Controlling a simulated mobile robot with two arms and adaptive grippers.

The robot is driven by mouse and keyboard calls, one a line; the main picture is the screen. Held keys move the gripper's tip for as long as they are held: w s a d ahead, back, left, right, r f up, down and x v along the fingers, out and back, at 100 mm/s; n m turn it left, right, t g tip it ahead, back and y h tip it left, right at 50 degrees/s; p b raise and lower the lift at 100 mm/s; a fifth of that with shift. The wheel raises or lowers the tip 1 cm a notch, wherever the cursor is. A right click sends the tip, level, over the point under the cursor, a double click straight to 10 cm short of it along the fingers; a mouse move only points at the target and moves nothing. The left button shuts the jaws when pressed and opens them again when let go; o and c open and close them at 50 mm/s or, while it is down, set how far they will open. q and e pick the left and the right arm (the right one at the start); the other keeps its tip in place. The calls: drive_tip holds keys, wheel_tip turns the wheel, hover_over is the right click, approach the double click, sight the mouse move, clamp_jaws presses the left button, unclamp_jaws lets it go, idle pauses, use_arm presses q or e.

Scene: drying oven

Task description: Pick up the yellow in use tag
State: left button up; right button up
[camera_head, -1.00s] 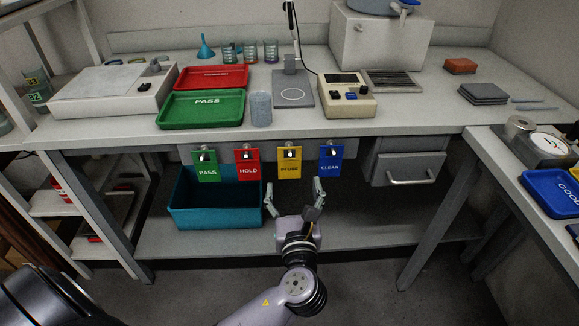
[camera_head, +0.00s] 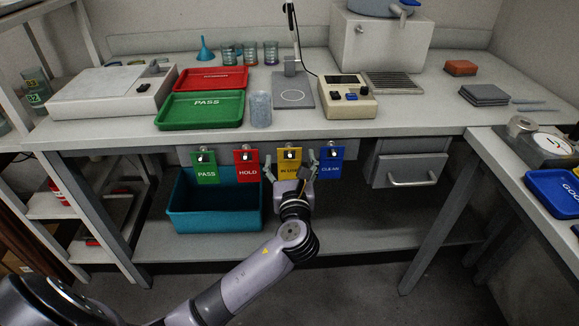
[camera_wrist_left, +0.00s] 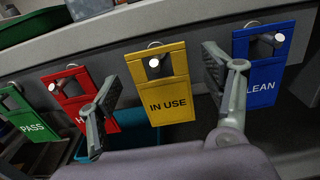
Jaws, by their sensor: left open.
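The yellow IN USE tag (camera_head: 289,163) hangs from a peg on the front edge of the bench, between the red HOLD tag (camera_head: 247,164) and the blue CLEAN tag (camera_head: 330,168). My left gripper (camera_head: 289,164) is open in front of the yellow tag. In the left wrist view the yellow tag (camera_wrist_left: 163,97) sits between the two spread fingers, and I see no finger touching it. The left finger overlaps the red tag (camera_wrist_left: 66,91) and the right finger overlaps the edge of the blue tag (camera_wrist_left: 265,75) in that view. My right gripper is not in view.
The green PASS tag (camera_head: 206,168) hangs at the left of the row. A teal bin (camera_head: 215,213) stands on the lower shelf below the tags. Trays, a beaker (camera_head: 260,108) and instruments stand on the bench above. A drawer (camera_head: 409,170) is to the right.

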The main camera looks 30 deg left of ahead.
use_arm(q)
drive_tip(key=shift+c, duration=0.4)
drive_tip(key=c, duration=0.8)
drive_tip(key=shift+o, duration=0.2)
drive_tip(key=shift+r, duration=0.1)
drive_tip(key=shift+r, duration=0.2)
drive_tip(key=shift+r+p, duration=0.45)
drive_tip(key=shift+r, duration=0.2)
drive_tip(key=p+v, duration=0.1)
drive_tip(key=v, duration=1.7)
drive_tip(key=shift+f, duration=0.25)
use_arm(e)
drive_tip(key=s+f, duration=0.4)
drive_tip(key=f, duration=0.2)
drive_tip(key=shift+d+f+g, duration=0.2)
drive_tip(key=shift+d+g, duration=0.1)
